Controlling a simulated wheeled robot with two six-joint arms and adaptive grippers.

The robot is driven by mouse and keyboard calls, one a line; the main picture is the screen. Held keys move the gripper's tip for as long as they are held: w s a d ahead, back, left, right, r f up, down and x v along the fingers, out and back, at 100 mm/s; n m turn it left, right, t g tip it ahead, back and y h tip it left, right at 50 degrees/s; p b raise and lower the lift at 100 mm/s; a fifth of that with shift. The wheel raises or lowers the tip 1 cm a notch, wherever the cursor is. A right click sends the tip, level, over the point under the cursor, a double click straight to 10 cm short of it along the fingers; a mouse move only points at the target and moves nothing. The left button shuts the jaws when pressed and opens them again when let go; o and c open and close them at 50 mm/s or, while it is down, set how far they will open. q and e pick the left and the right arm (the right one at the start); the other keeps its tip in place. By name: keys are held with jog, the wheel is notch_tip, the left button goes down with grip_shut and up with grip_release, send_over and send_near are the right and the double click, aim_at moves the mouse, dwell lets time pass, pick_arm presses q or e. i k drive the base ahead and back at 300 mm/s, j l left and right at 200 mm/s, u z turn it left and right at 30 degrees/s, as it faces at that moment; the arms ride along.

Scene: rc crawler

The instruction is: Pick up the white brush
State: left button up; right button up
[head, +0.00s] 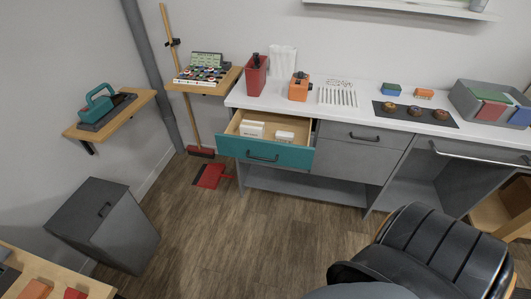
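I cannot clearly pick out a white brush. The teal-fronted drawer (265,154) under the counter is pulled open. Inside it lie a white block-like item (252,128) and a smaller white item (285,136) to its right. They are too small to tell whether either is a brush. A white rack-like item with thin upright bars (337,97) stands on the counter. Neither of my grippers is in view.
A black ribbed shape like a chair (430,250) fills the bottom right. A grey bin (103,222) stands at left. A red dustpan (209,176) lies on the floor beside the drawer. The wooden floor before the drawer is clear.

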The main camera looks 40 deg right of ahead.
aim_at(281, 136)
jog(key=z, duration=2.8)
jog(key=u, duration=1.45)
jog(key=i+l+u, duration=0.1)
jog(key=i+u, duration=0.15)
jog(key=i, duration=1)
